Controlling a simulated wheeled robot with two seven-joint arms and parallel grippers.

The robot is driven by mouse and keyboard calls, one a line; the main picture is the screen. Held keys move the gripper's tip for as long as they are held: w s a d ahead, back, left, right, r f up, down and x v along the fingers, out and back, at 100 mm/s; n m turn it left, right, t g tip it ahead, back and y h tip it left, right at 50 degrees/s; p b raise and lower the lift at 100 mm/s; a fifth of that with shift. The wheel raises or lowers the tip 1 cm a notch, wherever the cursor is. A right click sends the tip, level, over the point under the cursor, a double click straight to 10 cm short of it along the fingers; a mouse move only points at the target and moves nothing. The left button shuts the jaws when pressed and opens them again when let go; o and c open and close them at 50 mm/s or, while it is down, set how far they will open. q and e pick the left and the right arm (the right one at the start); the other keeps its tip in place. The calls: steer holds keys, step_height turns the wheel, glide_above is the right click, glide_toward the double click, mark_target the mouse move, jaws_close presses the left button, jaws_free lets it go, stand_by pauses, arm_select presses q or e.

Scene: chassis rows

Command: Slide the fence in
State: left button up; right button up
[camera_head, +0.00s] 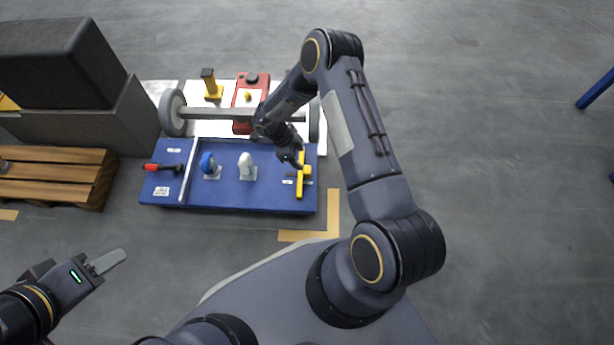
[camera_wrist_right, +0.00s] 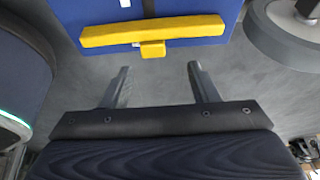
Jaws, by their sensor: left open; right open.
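The yellow fence (camera_head: 300,182) is a long bar with a short tab, lying on the right part of the blue board (camera_head: 250,203). In the right wrist view the fence (camera_wrist_right: 150,34) runs across the top, its tab (camera_wrist_right: 153,50) pointing toward my fingers. My right gripper (camera_wrist_right: 157,82) is open and empty, with the tab ahead of the gap between its fingertips and apart from them. In the head view my right gripper (camera_head: 291,157) is beside the fence, partly hidden by its own arm. My left gripper (camera_head: 106,262) is open and empty at the lower left, far from the board.
The board also carries a white rail (camera_head: 188,172), a red-handled tool (camera_head: 160,167), a blue wheel (camera_head: 208,163) and a white rounded part (camera_head: 246,165). Behind it stand a wheeled axle (camera_head: 215,114) and a red box (camera_head: 250,96). A wooden pallet (camera_head: 50,175) is left.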

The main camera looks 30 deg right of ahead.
mark_target(307, 170)
steer(key=b+x, duration=0.1)
steer(key=x, duration=0.2)
steer(key=b+x, duration=0.1)
steer(key=x, duration=0.1)
steer(key=b+x, duration=0.1)
steer(key=x, duration=0.2)
steer(key=shift+s+a+f, duration=0.2)
steer(key=shift+s+f, duration=0.1)
steer(key=shift+s, duration=0.15)
jaws_close()
steer(key=shift+a, duration=0.1)
